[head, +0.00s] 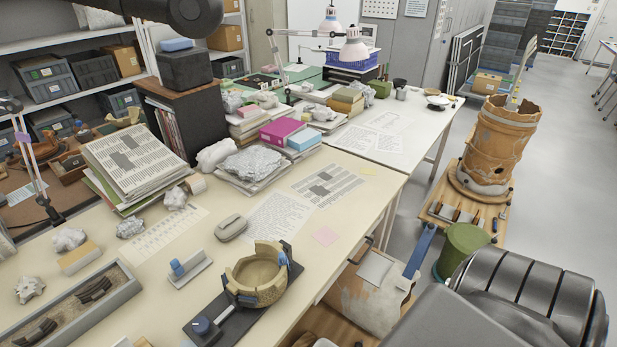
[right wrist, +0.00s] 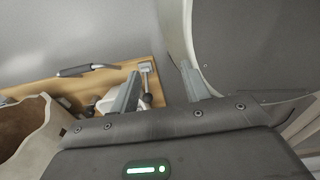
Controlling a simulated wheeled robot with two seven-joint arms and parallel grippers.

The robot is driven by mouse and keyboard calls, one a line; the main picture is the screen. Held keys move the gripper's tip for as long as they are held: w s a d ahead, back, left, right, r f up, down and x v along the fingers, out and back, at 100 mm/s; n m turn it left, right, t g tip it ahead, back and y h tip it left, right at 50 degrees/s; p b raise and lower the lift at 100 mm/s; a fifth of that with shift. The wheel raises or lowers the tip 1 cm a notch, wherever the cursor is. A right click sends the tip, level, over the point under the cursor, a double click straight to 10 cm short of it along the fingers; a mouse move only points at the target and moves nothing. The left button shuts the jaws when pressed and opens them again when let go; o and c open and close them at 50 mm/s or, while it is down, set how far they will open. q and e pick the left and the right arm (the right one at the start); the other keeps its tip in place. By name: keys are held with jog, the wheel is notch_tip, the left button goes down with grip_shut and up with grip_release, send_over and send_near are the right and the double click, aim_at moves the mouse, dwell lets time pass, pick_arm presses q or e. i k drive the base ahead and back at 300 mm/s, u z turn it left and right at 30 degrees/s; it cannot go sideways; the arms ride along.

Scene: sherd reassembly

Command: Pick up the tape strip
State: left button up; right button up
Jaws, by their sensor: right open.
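A small grey dispenser-like holder with a blue part (head: 188,268) stands on the near cream table, left of the clamped bowl. I cannot make out a separate tape strip on it. The tan broken bowl (head: 258,277) sits in a dark clamp stand with a blue piece at its right rim. My right gripper (right wrist: 160,70) shows in the right wrist view, its two fingers apart and nothing between them. It is over the floor and a wooden board, away from the holder. My left gripper is not in view.
A long grey tray (head: 75,315) of dark sherds lies at the table's near left. A grey oval case (head: 231,228) and paper sheets lie behind the bowl. A large orange vessel (head: 497,145) stands on a low wooden cart at right, with a green bin (head: 463,247) in front.

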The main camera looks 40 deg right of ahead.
aim_at(283, 260)
jog(key=u, duration=0.5)
jog(key=k, duration=1.3)
jog(key=z, duration=1.9)
jog(key=i, duration=0.5)
jog(key=z, duration=0.1)
